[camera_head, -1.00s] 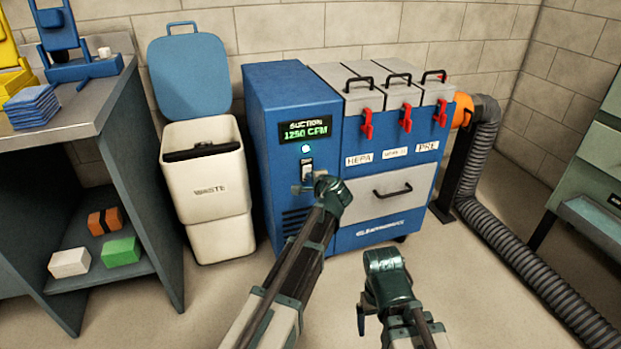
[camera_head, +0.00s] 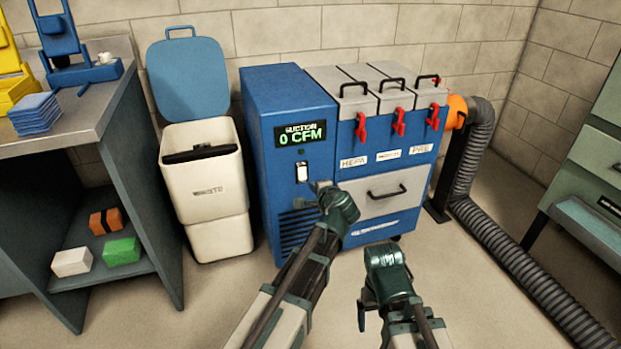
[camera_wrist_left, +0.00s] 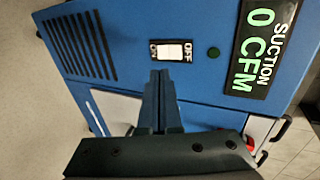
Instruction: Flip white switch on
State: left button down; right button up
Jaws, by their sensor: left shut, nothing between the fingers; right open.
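The white switch (camera_head: 301,172) is on the front of the blue suction unit (camera_head: 291,110), below its display (camera_head: 302,134). The display reads 0 CFM, and the small indicator (camera_wrist_left: 213,52) beside the switch is dark. In the left wrist view the switch (camera_wrist_left: 173,51) sits between an ON label and an OFF label; OFF is on the display side. My left gripper (camera_head: 316,187) is shut and empty, with its tips just below and right of the switch, seemingly apart from it. My right gripper (camera_head: 385,260) is open, low in front of the unit; its fingers are poorly seen.
A white waste bin (camera_head: 205,190) with a raised blue lid stands left of the unit. A bench (camera_head: 105,95) is further left. A grey hose (camera_head: 520,262) runs along the floor at the right. The floor in front is clear.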

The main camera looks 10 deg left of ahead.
pick_arm(q)
jog(key=p+v, duration=0.1)
jog(key=v, duration=0.4)
jog(key=shift+s+d, duration=0.1)
jog(key=shift+d, duration=0.05)
pick_arm(e)
notch_tip(320, 180, up, 2)
jog(key=shift+d+r, duration=0.1)
pick_arm(q)
jog(key=shift+f, duration=0.1)
pick_arm(e)
jog(key=shift+f, duration=0.2)
